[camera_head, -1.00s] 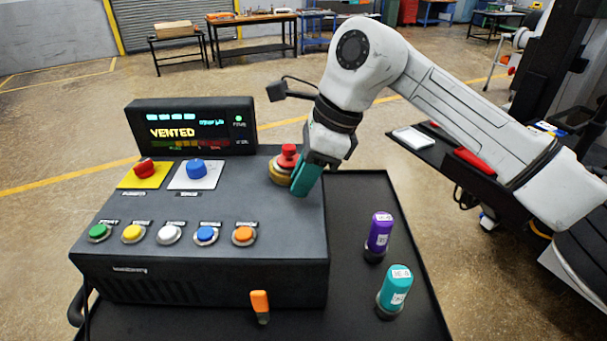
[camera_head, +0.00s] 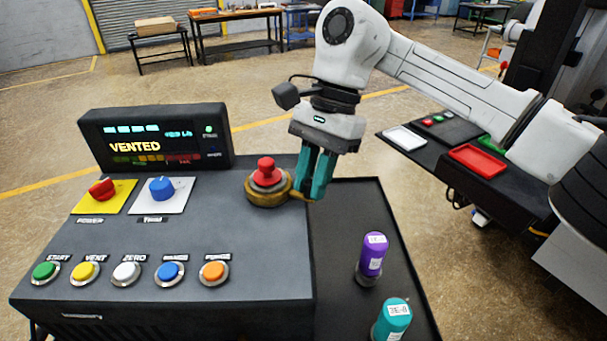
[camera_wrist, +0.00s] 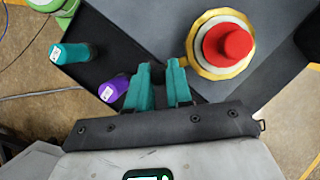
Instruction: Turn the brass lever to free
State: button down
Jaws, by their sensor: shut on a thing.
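The brass lever (camera_head: 262,197) is a brass ring around the base of a red knob (camera_head: 266,168), on the right side of the dark console top. Its short arm points right, toward my fingertips. My gripper (camera_head: 308,193) points down at the console's right edge, its teal fingers shut on the end of the brass lever. In the wrist view the brass lever's ring (camera_wrist: 193,62) lies right of my gripper (camera_wrist: 163,68). The lever's end is mostly hidden by the fingers.
The console display (camera_head: 150,146) reads VENTED. A red knob on yellow (camera_head: 101,190), a blue knob (camera_head: 162,189) and a row of buttons lie left. A purple cylinder (camera_head: 372,254) and a teal cylinder (camera_head: 393,319) stand on the black tray (camera_head: 350,215) right of the console.

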jog(key=shift+w+d+n, duration=0.1)
jog(key=shift+w+n, duration=0.3)
jog(key=shift+n, duration=0.2)
jog(key=shift+h, duration=0.3)
jog(key=c, duration=1)
grip_release()
jog(key=b+v, duration=0.1)
jog(key=v, duration=1)
jog(key=shift+w+f, duration=0.15)
